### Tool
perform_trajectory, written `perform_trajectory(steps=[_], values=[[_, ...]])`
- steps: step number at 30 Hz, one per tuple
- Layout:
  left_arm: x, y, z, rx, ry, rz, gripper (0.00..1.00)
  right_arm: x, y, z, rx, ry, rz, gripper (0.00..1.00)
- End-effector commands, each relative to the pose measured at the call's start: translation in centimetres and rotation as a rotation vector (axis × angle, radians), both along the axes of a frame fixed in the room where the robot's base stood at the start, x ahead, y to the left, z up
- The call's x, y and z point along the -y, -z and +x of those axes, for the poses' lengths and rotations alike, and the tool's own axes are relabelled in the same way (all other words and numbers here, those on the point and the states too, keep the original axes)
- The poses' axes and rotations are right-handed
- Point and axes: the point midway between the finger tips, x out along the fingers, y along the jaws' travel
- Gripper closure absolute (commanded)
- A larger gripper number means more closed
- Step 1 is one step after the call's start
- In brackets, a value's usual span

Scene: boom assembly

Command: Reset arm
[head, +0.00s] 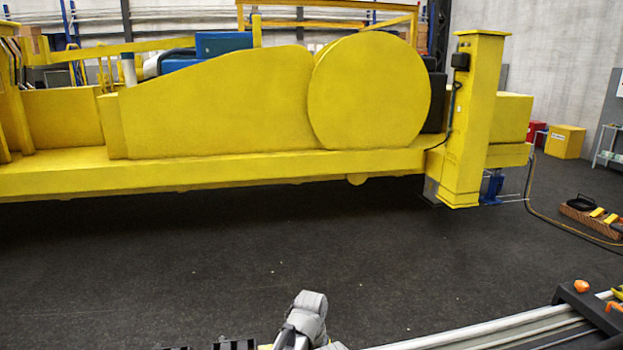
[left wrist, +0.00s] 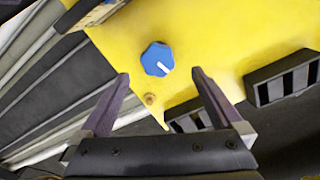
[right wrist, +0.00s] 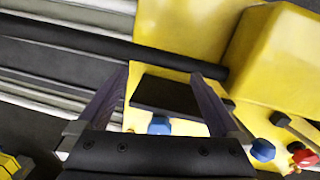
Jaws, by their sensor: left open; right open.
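My left gripper (left wrist: 159,78) is open and empty in the left wrist view. A blue knob (left wrist: 157,59) with a white mark on a yellow panel (left wrist: 225,35) shows just beyond and between its fingertips. My right gripper (right wrist: 160,78) is open in the right wrist view. A dark flat plate (right wrist: 165,97) and a blue knob (right wrist: 159,125) on a yellow surface show between its fingers. I cannot tell whether its fingers touch anything. In the head view, a grey arm part of mine (head: 305,315) shows at the bottom centre; neither gripper's fingertips show there.
A large yellow machine (head: 220,105) spans the head view, with a yellow post (head: 475,120) at its right end. The dark floor (head: 230,260) before it is clear. A rail (head: 490,332) runs along the bottom right. A blue knob (right wrist: 262,149) and a red knob (right wrist: 304,157) sit beside my right gripper.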

Motion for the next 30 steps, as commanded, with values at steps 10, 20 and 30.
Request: perform_trajectory(steps=[10,20,30], values=[[0.1,4.9,0.0,0.0,0.001,-0.002,0.0,0.0,4.9,0.0,0.0,-0.007,-0.002,0.0],[0.1,6.3,0.1,0.001,-0.161,-0.002,0.0,0.0,6.3,0.0,0.0,-0.006,-0.002,0.0],[0.1,6.3,0.0,0.002,-0.513,-0.003,0.0,0.0,6.2,0.0,0.0,-0.006,-0.002,0.0]])
